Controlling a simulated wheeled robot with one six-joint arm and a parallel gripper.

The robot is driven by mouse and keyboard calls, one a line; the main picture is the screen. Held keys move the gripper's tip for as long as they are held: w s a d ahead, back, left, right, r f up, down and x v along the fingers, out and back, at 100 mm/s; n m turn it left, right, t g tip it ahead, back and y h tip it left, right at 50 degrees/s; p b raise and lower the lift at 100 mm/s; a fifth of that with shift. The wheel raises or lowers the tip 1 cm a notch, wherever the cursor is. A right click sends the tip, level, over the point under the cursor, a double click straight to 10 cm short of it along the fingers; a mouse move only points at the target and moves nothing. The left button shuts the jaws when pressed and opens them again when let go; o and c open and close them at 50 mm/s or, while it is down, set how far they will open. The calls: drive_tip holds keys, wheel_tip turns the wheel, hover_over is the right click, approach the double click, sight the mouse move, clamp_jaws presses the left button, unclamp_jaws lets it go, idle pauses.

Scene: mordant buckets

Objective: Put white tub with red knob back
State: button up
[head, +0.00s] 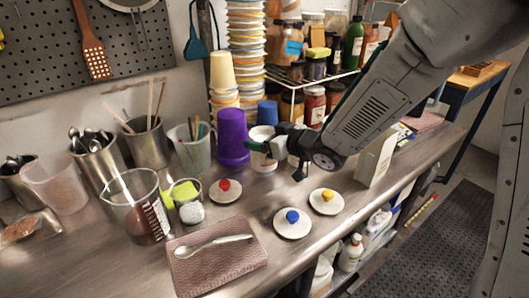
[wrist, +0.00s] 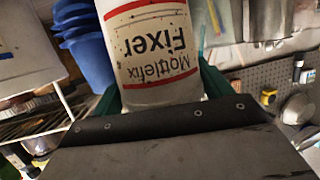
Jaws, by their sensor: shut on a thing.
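My gripper (head: 262,149), with green fingers, is shut on a white tub (head: 264,165) beside the purple cup. In the wrist view the white tub (wrist: 148,45) fills the upper middle, between the fingers; its red-banded label reads "Mottlefix Fixer" upside down. I cannot tell whether its base touches the bench. A flat white round lid with a red knob (head: 225,190) lies on the bench, left of and nearer than the gripper. Similar lids with a blue knob (head: 292,222) and a yellow knob (head: 327,200) lie to its right.
A purple cup (head: 232,138) stands close left of the gripper. A measuring jug (head: 137,206), a cloth with a spoon (head: 217,262) and tool pots stand left and in front. A white carton (head: 376,157) stands right. A bottle rack is behind.

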drive_tip(key=shift+s+f, duration=0.1)
drive_tip(key=shift+f, duration=1.95)
drive_tip(key=shift+f, duration=0.1)
drive_tip(key=o, duration=1.3)
drive_tip(key=shift+c, duration=0.2)
